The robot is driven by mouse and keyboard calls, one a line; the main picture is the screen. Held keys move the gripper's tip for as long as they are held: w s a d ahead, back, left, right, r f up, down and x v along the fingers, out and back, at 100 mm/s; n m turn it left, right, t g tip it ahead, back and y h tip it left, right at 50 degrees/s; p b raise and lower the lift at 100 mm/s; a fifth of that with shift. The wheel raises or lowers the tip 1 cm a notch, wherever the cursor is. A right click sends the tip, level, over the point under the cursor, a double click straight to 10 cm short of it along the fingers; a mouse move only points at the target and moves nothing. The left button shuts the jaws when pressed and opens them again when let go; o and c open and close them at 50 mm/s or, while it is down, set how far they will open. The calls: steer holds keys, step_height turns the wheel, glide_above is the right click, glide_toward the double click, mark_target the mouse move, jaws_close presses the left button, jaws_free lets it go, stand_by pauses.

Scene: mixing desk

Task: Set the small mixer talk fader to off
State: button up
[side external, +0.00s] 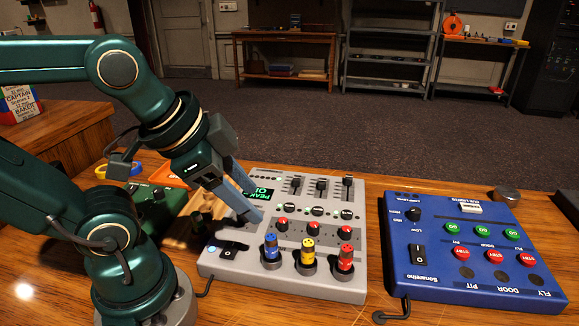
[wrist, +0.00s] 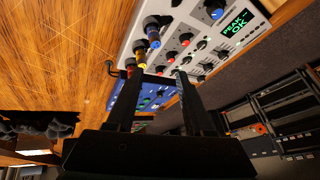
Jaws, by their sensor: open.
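The small grey mixer (side external: 225,262) lies on the wooden desk. Three dark-capped faders stand in slots along its far edge: a left one (side external: 296,184), a middle one (side external: 321,186) and a right one (side external: 347,184). Their labels are too small to read, so I cannot tell which is the talk fader. My gripper (side external: 257,203) is open and empty over the mixer's left part, left of the faders, partly hiding the green display (side external: 264,190). In the wrist view my gripper (wrist: 158,76) has both fingers apart, with the mixer (wrist: 172,22) beyond them.
Blue, yellow and red knobs (side external: 308,257) stand up along the mixer's near side, with smaller red knobs behind. A blue panel (side external: 440,275) with buttons lies to the right. A green box (side external: 158,197) sits left, partly behind my arm. Bare desk (side external: 372,205) separates mixer and panel.

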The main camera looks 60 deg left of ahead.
steer(key=w+a+r+m+y, duration=0.1)
steer(key=w+a+r+m, duration=0.25)
steer(key=w+m, duration=0.6)
steer(key=m+g+y, duration=0.1)
steer(key=m+y, duration=0.1)
steer(key=m, duration=1.1)
glide_above(322, 181)
steer(key=s+d, duration=0.3)
steer(key=d, duration=0.1)
step_height(322, 181, down, 5)
steer(key=a+f, duration=0.1)
steer(key=f, duration=0.2)
steer(key=w+a+f+g, duration=0.1)
steer(key=f, duration=0.2)
steer(key=w+a+f+g, duration=0.1)
steer(key=f, duration=0.2)
steer(key=shift+w+f, duration=0.1)
steer(key=shift+f, duration=0.3)
steer(key=shift+w+a+f, duration=0.2)
steer(key=shift+a+f, duration=0.05)
steer(key=shift+f, duration=0.35)
jaws_close()
